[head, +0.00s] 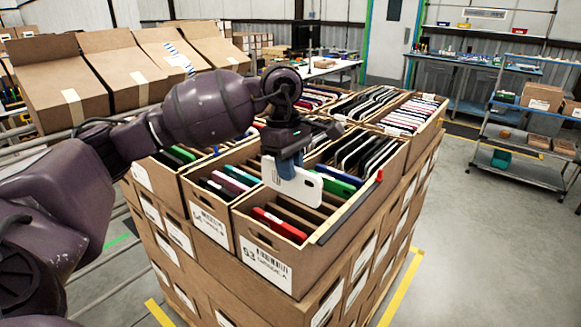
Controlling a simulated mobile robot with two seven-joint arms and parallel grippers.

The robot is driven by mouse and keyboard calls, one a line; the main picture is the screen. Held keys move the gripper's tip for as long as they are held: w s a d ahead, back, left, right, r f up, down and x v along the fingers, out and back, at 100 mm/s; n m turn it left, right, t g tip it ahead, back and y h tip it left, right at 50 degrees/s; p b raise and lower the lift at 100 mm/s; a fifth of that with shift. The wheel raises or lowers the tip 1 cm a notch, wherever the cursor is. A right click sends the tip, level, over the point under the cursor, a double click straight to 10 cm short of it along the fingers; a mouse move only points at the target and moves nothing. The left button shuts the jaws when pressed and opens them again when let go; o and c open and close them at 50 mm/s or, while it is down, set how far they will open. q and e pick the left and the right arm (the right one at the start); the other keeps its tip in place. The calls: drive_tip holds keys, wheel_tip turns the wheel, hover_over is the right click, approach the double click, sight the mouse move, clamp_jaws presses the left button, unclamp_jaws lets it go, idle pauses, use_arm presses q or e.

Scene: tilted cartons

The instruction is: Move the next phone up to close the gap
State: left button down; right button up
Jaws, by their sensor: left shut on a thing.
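My left gripper (288,160) reaches in from the left and points down over the nearest carton. Behind the red phone are several empty divider slots. A green phone (337,184) and dark phones (362,153) stand farther back in this carton. The held phone hides part of the slots. My right gripper is not in view.
The carton to the left (207,221) holds pink, green and dark phones. More filled cartons stand behind on the same stack. Tilted open cartons (120,68) line the back left. A shelf cart (525,125) stands right, with clear floor between.

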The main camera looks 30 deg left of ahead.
sight(290, 195)
use_arm(q)
drive_tip(key=shift+d+f, duration=0.1)
drive_tip(key=shift+f, duration=0.25)
drive_tip(key=shift+f+b, duration=0.45)
drive_tip(key=shift+f, duration=0.3)
drive_tip(key=shift+f+b, duration=0.45)
drive_tip(key=shift+f, duration=0.7)
drive_tip(key=shift+f+b, duration=0.35)
drive_tip(key=shift+f, duration=0.6)
drive_tip(key=shift+f+b, duration=0.6)
drive_tip(key=shift+f, duration=0.15)
drive_tip(key=shift+f+b, duration=0.7)
drive_tip(key=shift+f, duration=0.25)
drive_tip(key=shift+f+b, duration=0.4)
drive_tip(key=shift+f, duration=0.1)
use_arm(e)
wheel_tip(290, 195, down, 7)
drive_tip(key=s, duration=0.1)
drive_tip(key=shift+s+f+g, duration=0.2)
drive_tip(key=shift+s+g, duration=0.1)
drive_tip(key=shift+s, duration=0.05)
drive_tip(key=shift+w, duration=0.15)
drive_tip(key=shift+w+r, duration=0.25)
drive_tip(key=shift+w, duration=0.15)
